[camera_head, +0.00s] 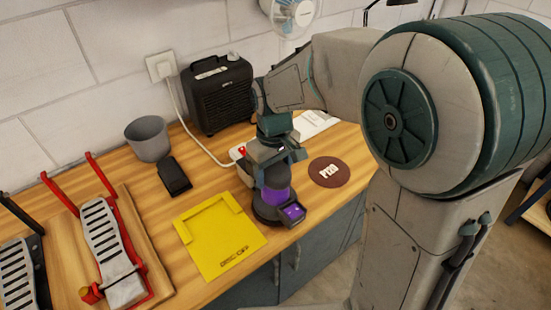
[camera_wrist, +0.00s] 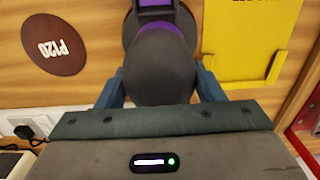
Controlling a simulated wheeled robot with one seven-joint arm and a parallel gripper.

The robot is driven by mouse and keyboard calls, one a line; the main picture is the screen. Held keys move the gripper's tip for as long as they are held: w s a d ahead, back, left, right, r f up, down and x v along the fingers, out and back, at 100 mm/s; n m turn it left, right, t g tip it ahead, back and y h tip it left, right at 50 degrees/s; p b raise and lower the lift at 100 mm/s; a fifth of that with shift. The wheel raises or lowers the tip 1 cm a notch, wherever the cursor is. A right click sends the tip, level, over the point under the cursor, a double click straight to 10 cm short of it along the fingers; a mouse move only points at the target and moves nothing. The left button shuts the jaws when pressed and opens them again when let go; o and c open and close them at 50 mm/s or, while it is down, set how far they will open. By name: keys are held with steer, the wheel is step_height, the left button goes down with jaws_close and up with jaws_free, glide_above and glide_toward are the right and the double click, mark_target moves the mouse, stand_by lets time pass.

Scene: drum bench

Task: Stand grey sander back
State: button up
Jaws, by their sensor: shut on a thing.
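The grey sander (camera_head: 276,197) has a dark grey rounded top, a purple band and a dark round base. It is upright near the bench's front edge, right of the yellow tray-like plate (camera_head: 222,250); I cannot tell whether its base touches the wood. My gripper (camera_head: 273,170) comes down from above and is shut on the sander's top. In the wrist view, my blue fingers (camera_wrist: 160,88) are on both sides of the sander's dark top (camera_wrist: 162,68). The yellow plate (camera_wrist: 252,45) looks empty, with raised edges. Part of the sander's top is hidden by my gripper.
A brown P120 disc (camera_head: 329,172) lies right of the sander. Behind are a black heater-like box (camera_head: 217,95), a grey cup (camera_head: 148,138), a dark phone-like block (camera_head: 174,175) and a white cable (camera_head: 185,115). Red-framed pedals (camera_head: 105,240) stand at left.

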steer(key=shift+f, duration=0.25)
